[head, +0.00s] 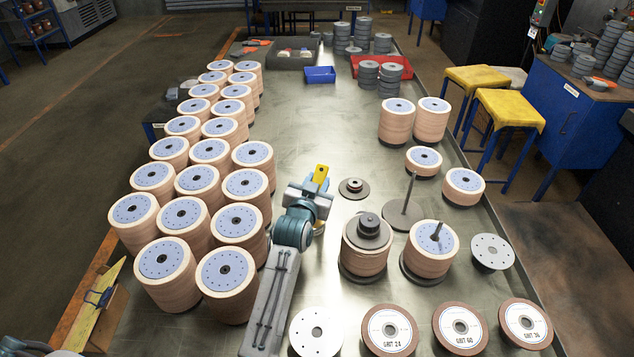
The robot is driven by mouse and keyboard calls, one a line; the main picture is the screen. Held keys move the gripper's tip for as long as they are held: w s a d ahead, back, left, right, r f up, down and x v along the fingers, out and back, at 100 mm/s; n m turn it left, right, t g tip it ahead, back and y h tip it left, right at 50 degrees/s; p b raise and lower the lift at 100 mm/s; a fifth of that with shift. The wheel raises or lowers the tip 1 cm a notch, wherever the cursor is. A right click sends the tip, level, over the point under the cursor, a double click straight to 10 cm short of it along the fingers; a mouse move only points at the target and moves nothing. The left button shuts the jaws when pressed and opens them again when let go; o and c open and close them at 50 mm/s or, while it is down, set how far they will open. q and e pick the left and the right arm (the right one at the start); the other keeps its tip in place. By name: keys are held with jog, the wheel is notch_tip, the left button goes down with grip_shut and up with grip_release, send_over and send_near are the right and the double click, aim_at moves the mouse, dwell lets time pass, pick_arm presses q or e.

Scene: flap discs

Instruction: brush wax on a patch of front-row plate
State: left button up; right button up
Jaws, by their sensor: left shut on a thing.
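My left gripper (316,190) is over the middle of the table, shut on a small yellow piece (321,174) with a dark spot near its top. The piece's lower part is hidden by the gripper, and I cannot tell whether it is a brush. Along the near edge lie a pale plate with small holes (316,333) and brown-rimmed discs with white faces, marked GRIT 24 (389,329), GRIT 60 (460,327) and GRIT 36 (525,323). The gripper is well beyond this row, apart from it. No wax patch is visible on these faces. My right gripper is not in view.
Tall disc stacks with blue faces (226,270) crowd the left. A stack under a dark weight (367,238), a spindle base (404,216) and another stack (434,242) stand right of the gripper. The table's far middle (310,115) is clear.

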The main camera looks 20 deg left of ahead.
pick_arm(q)
jog(key=shift+f, duration=0.3)
jog(key=shift+f+b, duration=0.3)
dwell(0.4)
dwell(0.5)
jog(key=shift+r+p, duration=0.95)
jog(key=shift+p, duration=0.05)
notch_tip(320, 180, up, 5)
jog(key=p, duration=0.5)
jog(key=shift+r, duration=0.15)
jog(key=shift+s, duration=0.1)
